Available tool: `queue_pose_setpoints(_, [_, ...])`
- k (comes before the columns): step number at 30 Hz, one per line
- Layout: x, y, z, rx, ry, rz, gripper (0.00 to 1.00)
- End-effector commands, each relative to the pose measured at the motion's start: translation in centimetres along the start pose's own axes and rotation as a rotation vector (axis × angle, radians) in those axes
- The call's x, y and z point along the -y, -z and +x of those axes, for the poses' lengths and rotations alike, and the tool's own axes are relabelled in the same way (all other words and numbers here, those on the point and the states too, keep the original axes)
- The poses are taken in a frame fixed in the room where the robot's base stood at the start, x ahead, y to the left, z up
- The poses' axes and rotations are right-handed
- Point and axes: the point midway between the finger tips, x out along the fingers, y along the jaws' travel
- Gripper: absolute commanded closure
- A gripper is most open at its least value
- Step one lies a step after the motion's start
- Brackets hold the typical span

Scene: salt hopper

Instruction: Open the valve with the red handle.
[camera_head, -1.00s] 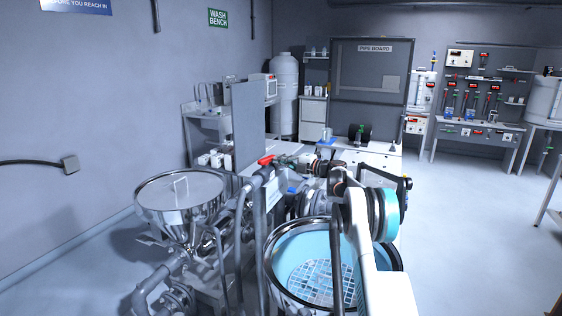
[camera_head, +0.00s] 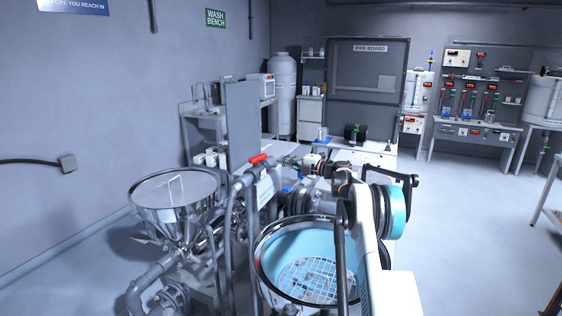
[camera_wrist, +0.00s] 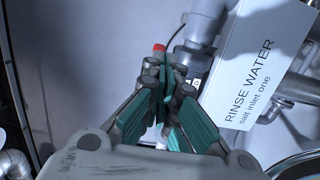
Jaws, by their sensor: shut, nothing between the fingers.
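The red handle (camera_head: 258,159) sits on top of a grey pipe beside the steel hopper. In the wrist view only a small red end (camera_wrist: 159,47) shows, just beyond my fingertips; the rest is hidden behind them. My gripper (camera_head: 285,161) is just right of the handle in the head view. In the wrist view my gripper (camera_wrist: 166,70) has its green-padded fingers together at the tips, with nothing between them. I cannot tell whether the tips touch the handle.
A white sign (camera_wrist: 255,75) reading "RINSE WATER salt inlet one" is right of my fingers, by a grey pipe (camera_wrist: 205,22). The hopper (camera_head: 172,192) stands left, a round blue-lined vessel (camera_head: 275,255) below my arm. An upright grey panel (camera_head: 241,125) stands behind the handle.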

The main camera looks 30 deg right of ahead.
Motion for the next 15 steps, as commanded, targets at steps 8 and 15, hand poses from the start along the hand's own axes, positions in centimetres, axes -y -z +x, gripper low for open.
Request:
queue_pose_setpoints(8, [-0.1,-2.7,-3.7,0.002,0.0,0.0,1.0])
queue_pose_setpoints(15, [-0.1,-4.3,-5.9,0.0,0.0,0.0,1.0])
